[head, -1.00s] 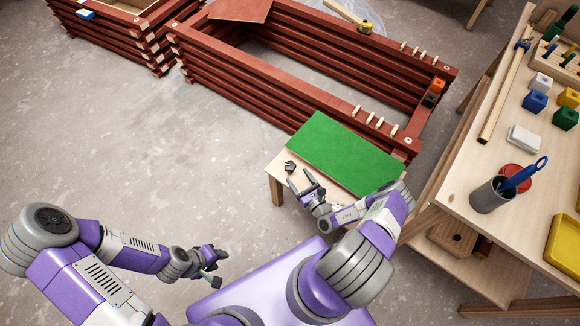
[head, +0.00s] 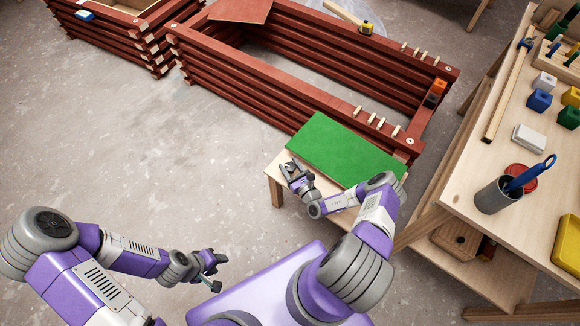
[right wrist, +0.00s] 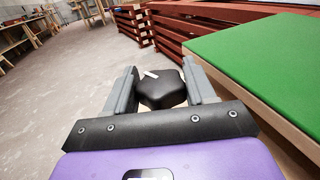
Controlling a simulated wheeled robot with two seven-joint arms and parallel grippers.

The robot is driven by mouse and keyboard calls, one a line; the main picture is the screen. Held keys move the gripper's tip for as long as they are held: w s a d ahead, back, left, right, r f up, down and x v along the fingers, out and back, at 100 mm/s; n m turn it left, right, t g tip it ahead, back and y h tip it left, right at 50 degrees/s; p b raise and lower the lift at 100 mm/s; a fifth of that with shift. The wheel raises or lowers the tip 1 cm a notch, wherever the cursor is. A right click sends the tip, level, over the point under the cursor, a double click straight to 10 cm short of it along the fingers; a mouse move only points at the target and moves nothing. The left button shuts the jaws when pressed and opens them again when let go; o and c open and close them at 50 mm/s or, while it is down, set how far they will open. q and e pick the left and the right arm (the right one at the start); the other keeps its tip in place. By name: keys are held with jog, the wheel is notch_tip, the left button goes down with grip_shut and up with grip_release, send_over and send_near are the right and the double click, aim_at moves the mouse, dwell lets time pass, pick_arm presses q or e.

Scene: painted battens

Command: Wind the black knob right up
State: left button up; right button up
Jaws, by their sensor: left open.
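The black knob (right wrist: 162,91) is a lobed knob with a pale mark on its top. It sits beside the green panel, at the left end of the small table. My right gripper (head: 291,167) is at the knob, with one finger on each side of it. In the right wrist view the fingers (right wrist: 160,84) close in on the knob's sides with almost no gap. The knob's underside is hidden. My left gripper (head: 213,274) is open and empty, low over the floor, well away from the knob.
The green panel (head: 344,148) lies on the small wooden table (head: 273,170), right of the knob. Dark red stacked battens (head: 240,85) stand behind it. A workbench (head: 470,196) with a grey cup (head: 494,197) and coloured blocks is at the right. The floor at the left is clear.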

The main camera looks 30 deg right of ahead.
aim_at(292, 172)
jog(key=c, duration=0.4)
jog(key=m+h+p, duration=0.2)
jog(key=p, duration=0.1)
jog(key=shift+a+r+h, duration=0.1)
jog(key=shift+r+h, duration=0.1)
jog(key=shift+h, duration=0.2)
jog(key=shift+f+m+g+h+p, duration=0.25)
jog(key=shift+m+h+p, duration=0.35)
jog(key=shift+h, duration=0.6)
jog(key=o, duration=1)
jog(key=shift+c, duration=0.2)
jog(key=shift+s, duration=0.1)
jog(key=p+v, duration=0.2)
jog(key=v, duration=0.5)
jog(key=shift+s+r, duration=0.1)
jog(key=shift+s, duration=0.1)
